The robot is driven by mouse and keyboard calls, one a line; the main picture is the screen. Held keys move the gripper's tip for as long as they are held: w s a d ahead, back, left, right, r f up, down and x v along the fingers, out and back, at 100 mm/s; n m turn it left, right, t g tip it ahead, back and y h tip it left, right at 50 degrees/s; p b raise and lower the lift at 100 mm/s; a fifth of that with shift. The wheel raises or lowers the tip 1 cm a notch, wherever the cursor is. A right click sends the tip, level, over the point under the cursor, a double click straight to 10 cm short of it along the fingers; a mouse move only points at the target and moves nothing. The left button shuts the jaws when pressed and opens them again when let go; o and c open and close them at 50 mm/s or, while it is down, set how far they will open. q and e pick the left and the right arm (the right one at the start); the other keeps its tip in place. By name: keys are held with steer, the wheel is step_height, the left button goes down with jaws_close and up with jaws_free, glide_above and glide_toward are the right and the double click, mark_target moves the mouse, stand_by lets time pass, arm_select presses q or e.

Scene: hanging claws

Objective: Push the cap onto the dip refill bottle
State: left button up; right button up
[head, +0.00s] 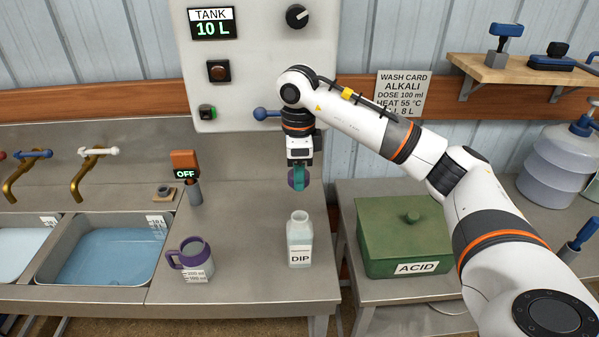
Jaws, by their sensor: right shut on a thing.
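The dip refill bottle (299,240) is translucent, stands upright on the steel counter and carries a DIP label. Its neck is open at the top, with no cap on it. The gripper's teal finger hides much of the cap. The cap is apart from the bottle, with a clear gap above the neck. My left gripper is not in view.
A purple measuring mug (193,262) stands left of the bottle. A green ACID box (405,235) is on the right-hand bench. Two sinks with water (105,250) are at the left. The tank panel (245,60) is behind my right gripper.

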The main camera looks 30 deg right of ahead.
steer(key=shift+d+f, duration=0.15)
steer(key=shift+f, duration=0.15)
steer(key=shift+f+b, duration=0.6)
steer(key=shift+b, duration=0.05)
steer(key=shift+f+b, duration=0.3)
steer(key=shift+f, duration=0.05)
steer(key=shift+f+b, duration=0.45)
steer(key=shift+f, duration=0.4)
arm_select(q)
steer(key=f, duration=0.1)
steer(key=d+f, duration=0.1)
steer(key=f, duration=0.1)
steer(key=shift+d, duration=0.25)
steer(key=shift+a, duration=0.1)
